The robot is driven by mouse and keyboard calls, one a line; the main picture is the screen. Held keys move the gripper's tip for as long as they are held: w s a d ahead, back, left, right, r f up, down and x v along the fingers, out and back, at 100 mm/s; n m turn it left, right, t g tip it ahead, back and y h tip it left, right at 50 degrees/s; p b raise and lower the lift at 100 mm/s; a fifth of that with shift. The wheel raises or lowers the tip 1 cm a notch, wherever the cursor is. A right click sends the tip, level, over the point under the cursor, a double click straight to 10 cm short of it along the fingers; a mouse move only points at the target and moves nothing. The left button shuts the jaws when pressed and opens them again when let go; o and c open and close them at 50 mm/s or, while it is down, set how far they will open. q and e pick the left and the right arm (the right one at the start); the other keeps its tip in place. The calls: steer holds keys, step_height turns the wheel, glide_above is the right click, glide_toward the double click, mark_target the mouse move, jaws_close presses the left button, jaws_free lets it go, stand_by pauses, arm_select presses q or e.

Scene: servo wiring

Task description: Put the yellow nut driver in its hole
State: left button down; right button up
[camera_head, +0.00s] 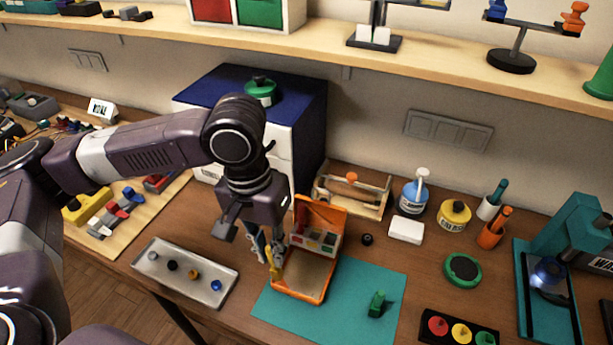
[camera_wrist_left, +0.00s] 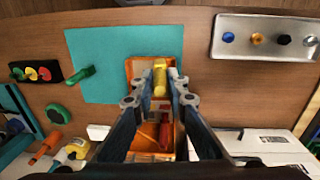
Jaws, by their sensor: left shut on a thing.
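My left gripper (camera_head: 268,262) is shut on the yellow nut driver (camera_head: 275,270), over the left side of an open orange case (camera_head: 312,296). In the left wrist view the yellow nut driver (camera_wrist_left: 160,78) shows between the fingertips (camera_wrist_left: 161,92), with the orange case (camera_wrist_left: 139,70) around it. I cannot tell whether the driver touches the case. A red piece (camera_wrist_left: 165,130) shows below it, between the fingers. I cannot make out which hole belongs to the driver. My right gripper is not in view.
The case stands on a teal mat (camera_head: 385,285) with a green piece (camera_head: 377,304). A metal tray (camera_head: 150,265) with several small knobs lies left. A black block (camera_head: 437,340) with red, yellow and green tops is at lower right. A white cabinet (camera_head: 305,140) stands behind the arm.

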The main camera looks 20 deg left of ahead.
arm_select(q)
steer(key=w+d+r+p, duration=0.2)
steer(key=w+r+p, duration=0.1)
steer(key=w+p, duration=0.35)
steer(key=g+y+p, duration=0.1)
steer(key=p, duration=0.5)
glide_above(317, 204)
steer(key=s, duration=0.1)
steer(key=shift+s+d+r, duration=0.1)
steer(key=shift+d+r, duration=0.15)
steer(key=shift+s+f+p, duration=0.15)
steer(key=shift+f+p, duration=0.7)
steer(key=shift+f, duration=1.25)
steer(key=shift+s+f, duration=0.1)
steer(key=shift+f, duration=1.1)
